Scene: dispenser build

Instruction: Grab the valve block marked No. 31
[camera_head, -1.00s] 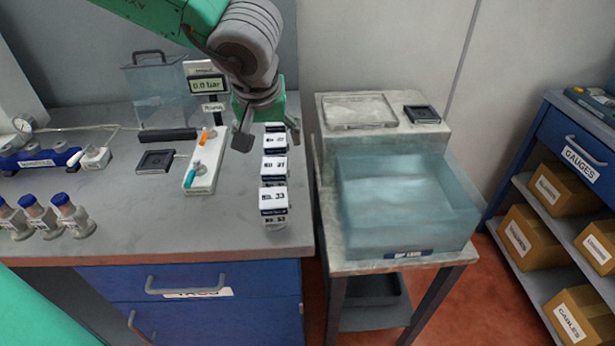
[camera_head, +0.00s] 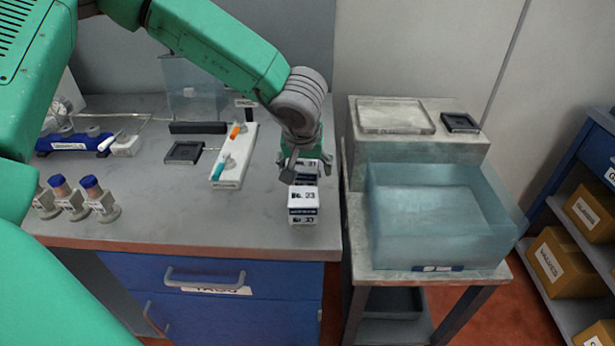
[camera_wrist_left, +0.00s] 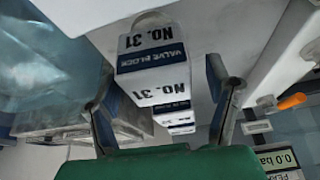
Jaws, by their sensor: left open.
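The valve block marked No. 31 (camera_wrist_left: 152,52) is white with a dark blue label band; its lettering appears upside down in the left wrist view. My left gripper (camera_head: 303,172) is open over the row of valve blocks on the bench. In the left wrist view its fingers (camera_wrist_left: 165,105) stand apart on either side of the line of blocks, with No. 31 in the gap as seen. I cannot tell how far the fingertips are from it. In the head view the gripper largely hides No. 31. The block marked No. 33 (camera_head: 303,198) shows at the front of the row.
A white valve strip (camera_head: 234,157) with orange and teal levers lies left of the row. Blue-capped bottles (camera_head: 98,200) stand at the bench's front left. A translucent bin (camera_head: 440,220) is on the side stand to the right. The bench front between bottles and blocks is clear.

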